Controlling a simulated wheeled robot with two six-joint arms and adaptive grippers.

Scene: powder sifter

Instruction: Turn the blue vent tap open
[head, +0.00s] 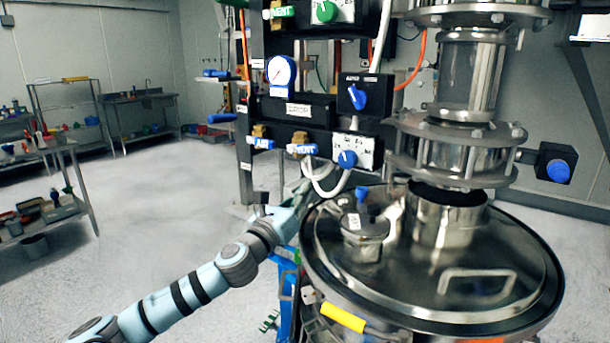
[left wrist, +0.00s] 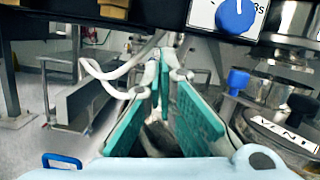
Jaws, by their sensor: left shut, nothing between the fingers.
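The blue vent tap (head: 302,149) is a blue handle lettered VENT under a brass valve body on the black panel. Its handle lies roughly level, beside the similar blue AIR tap (head: 264,143). My left gripper (head: 304,188) is below the vent tap, near the white hoses, and apart from the handle. In the left wrist view its teal fingers (left wrist: 165,62) come together at the tips with nothing held. Brass fittings (left wrist: 115,10) show at that view's top edge; the tap's handle is not clear there. My right gripper is not in view.
A dial box with a blue knob (head: 347,159) is right of the tap; the knob also shows in the left wrist view (left wrist: 235,16). The steel vessel lid (head: 480,255) lies below right. Open floor (head: 170,215) is at left.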

